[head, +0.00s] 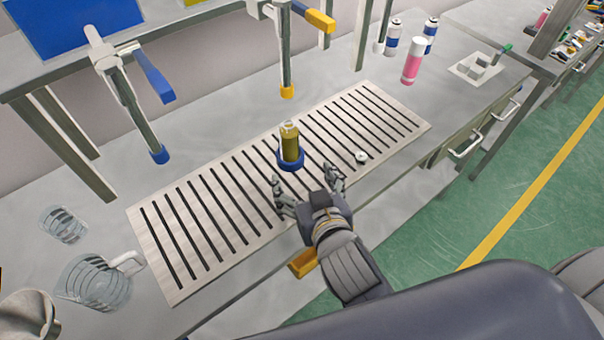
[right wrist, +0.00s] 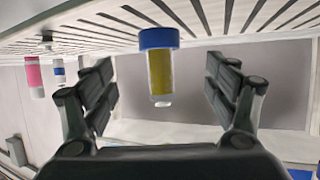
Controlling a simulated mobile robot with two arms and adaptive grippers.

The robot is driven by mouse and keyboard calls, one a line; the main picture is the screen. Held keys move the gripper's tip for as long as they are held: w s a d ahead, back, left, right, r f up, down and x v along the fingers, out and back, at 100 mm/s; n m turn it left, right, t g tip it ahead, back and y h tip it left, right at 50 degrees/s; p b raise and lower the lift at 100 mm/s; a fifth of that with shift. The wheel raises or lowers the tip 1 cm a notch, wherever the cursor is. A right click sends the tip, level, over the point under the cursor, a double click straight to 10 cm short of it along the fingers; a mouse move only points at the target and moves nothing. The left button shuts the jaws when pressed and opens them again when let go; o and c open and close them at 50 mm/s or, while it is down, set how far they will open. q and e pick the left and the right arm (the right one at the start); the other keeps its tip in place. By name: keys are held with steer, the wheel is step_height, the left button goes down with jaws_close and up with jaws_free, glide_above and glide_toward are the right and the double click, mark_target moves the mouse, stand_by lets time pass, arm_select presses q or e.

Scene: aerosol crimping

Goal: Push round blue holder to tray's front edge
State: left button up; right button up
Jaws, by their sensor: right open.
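The round blue holder (head: 290,161) stands on the slotted metal tray (head: 158,245), near its middle. A bottle with yellow-green contents (head: 290,142) stands upright in it. In the right wrist view, which looks upside down, the blue holder (right wrist: 158,38) and the bottle (right wrist: 160,78) show between my fingers, some way beyond them. My right gripper (head: 309,184) is open and empty at the tray's front edge, in front of the holder and apart from it. My left gripper is not identifiable in the head view.
A small white cap (head: 361,157) lies on the tray, right of the holder. A yellow-tipped post (head: 287,90) and a blue-tipped post (head: 158,152) hang above. Glass beakers (head: 95,282) stand at left. A pink can (head: 412,62) stands at the back right.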

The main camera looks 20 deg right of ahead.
mark_target(292, 159)
steer(key=x, duration=0.4)
steer(key=shift+w+p, duration=0.15)
steer(key=shift+p, duration=0.25)
steer(key=x, duration=0.5)
steer(key=shift+p, duration=0.3)
steer(key=shift+x, duration=0.85)
arm_select(q)
steer(key=shift+w+d+r, duration=0.1)
steer(key=shift+w+r, duration=0.7)
steer(key=shift+w, duration=0.3)
arm_select(e)
steer(key=shift+f, duration=0.1)
arm_select(q)
steer(key=shift+w, duration=0.1)
arm_select(e)
steer(key=shift+c, duration=1.1)
arm_select(q)
steer(key=shift+w+t, duration=0.3)
steer(key=shift+w, duration=0.1)
arm_select(e)
steer(key=c, duration=1)
